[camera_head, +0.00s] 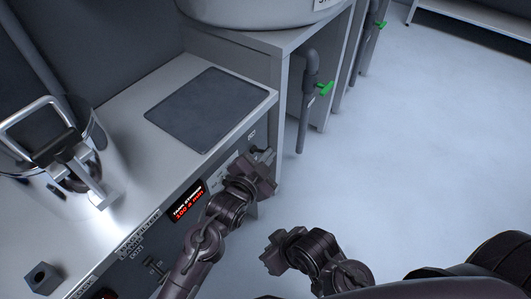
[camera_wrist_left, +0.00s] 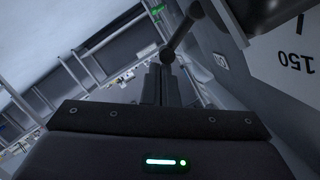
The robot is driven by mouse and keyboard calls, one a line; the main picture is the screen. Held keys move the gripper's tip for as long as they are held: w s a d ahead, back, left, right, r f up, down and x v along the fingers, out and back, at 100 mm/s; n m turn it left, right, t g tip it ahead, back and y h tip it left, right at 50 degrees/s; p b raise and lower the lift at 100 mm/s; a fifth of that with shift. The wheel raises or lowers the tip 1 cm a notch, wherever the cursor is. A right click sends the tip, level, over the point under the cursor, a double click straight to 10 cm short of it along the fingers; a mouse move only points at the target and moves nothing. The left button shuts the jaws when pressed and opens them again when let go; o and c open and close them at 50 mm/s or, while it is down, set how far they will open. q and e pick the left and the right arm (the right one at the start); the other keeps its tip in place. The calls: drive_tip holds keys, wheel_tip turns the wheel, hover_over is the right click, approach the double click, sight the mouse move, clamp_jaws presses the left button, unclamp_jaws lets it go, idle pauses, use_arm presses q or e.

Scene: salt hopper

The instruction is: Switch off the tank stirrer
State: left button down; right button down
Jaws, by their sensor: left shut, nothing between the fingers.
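The tank stirrer's lit red display (camera_head: 188,202) is on the front panel of the counter and reads 100 r min. My left gripper (camera_head: 262,172) is at the panel, right of the display, in front of a dark control (camera_head: 262,153) that it partly hides. In the left wrist view, the shut, empty fingers (camera_wrist_left: 160,84) point toward a dark lever-like handle (camera_wrist_left: 182,36). I cannot tell whether they touch it.
A clear vessel with a metal frame (camera_head: 92,150) stands on the counter (camera_head: 130,160), left of a dark plate (camera_head: 205,105). A small dark block (camera_head: 42,278) is at lower left. Pipes with green handles (camera_head: 324,89) stand beyond the counter. The floor (camera_head: 430,130) at right is clear.

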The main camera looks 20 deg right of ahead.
use_arm(q)
drive_tip(key=shift+s+d+f+m, duration=0.1)
drive_tip(key=shift+s+f+m, duration=0.05)
drive_tip(key=shift+f+m, duration=0.3)
drive_tip(key=f+m, duration=0.1)
drive_tip(key=f+m+t, duration=0.1)
drive_tip(key=m, duration=0.1)
drive_tip(key=f+m, duration=0.1)
drive_tip(key=shift+s+d+f+m+t, duration=0.2)
drive_tip(key=shift+s+m+t, duration=0.1)
drive_tip(key=shift+m+t, duration=0.1)
idle(0.4)
drive_tip(key=shift+f+m, duration=0.2)
drive_tip(key=shift+m, duration=0.15)
drive_tip(key=shift+w+f+m+t, duration=0.1)
drive_tip(key=shift+f+m+t, duration=0.2)
drive_tip(key=shift+f+m, duration=0.4)
idle(0.8)
drive_tip(key=shift+r, duration=0.2)
